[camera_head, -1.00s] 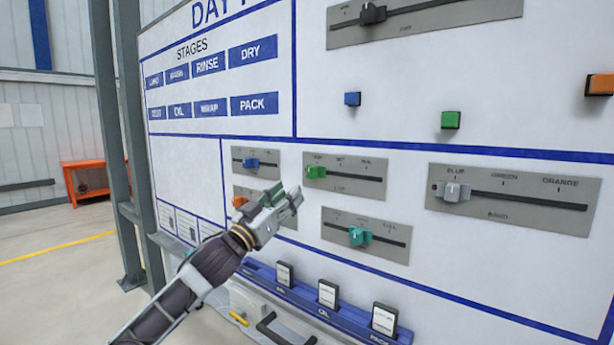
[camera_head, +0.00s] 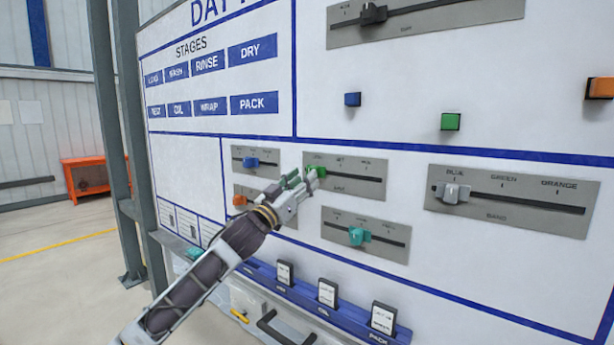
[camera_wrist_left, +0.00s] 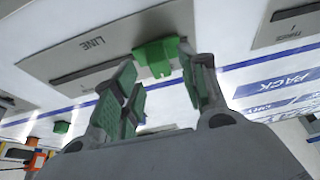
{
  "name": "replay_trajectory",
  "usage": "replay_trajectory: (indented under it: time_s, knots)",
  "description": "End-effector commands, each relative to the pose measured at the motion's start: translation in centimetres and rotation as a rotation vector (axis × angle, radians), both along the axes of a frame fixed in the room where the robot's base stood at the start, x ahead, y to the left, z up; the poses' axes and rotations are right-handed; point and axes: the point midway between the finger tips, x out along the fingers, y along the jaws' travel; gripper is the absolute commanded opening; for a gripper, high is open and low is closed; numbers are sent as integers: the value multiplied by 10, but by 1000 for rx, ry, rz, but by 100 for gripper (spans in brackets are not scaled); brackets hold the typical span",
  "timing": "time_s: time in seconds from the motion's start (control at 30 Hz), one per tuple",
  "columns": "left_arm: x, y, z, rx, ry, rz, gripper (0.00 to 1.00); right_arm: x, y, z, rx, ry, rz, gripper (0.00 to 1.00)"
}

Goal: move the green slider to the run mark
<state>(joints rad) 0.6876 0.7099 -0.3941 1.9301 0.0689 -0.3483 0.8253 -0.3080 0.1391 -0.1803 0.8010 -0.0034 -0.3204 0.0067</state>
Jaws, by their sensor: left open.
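The green slider (camera_head: 318,169) sits at the left end of the slot on its grey plate (camera_head: 372,193). Three small labels run above the slot, too small to read surely; the plate reads LINE in the left wrist view. My left gripper (camera_head: 303,181) is open, with its fingertips close to the slider and partly covering it. In the left wrist view the green slider (camera_wrist_left: 157,58) shows just ahead of and between the spread green-padded fingers (camera_wrist_left: 163,80). I cannot tell whether they touch it. My right gripper is not in view.
Other slider plates surround this one: a blue slider (camera_head: 250,162) and an orange slider (camera_head: 240,200) at left, a teal slider (camera_head: 357,236) below, a grey slider (camera_head: 455,193) at right. A blue ledge (camera_head: 345,322) with white cards runs below.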

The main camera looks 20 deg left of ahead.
Motion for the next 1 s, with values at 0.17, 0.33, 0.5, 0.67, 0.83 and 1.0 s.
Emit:
replay_trajectory:
  time_s: [0.17,0.33,0.5,0.67,0.83,1.0]
  knots:
    - [12,-4,6,-1,-1,1,43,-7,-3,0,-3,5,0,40]
    - [19,-7,9,-1,0,0,43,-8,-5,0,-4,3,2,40]
    - [22,-8,10,0,-1,0,43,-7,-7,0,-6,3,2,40]
    - [22,-8,10,0,0,0,43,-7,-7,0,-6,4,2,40]
    - [22,-8,10,0,0,0,35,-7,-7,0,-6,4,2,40]
    - [22,-8,10,0,0,0,13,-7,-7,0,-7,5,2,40]
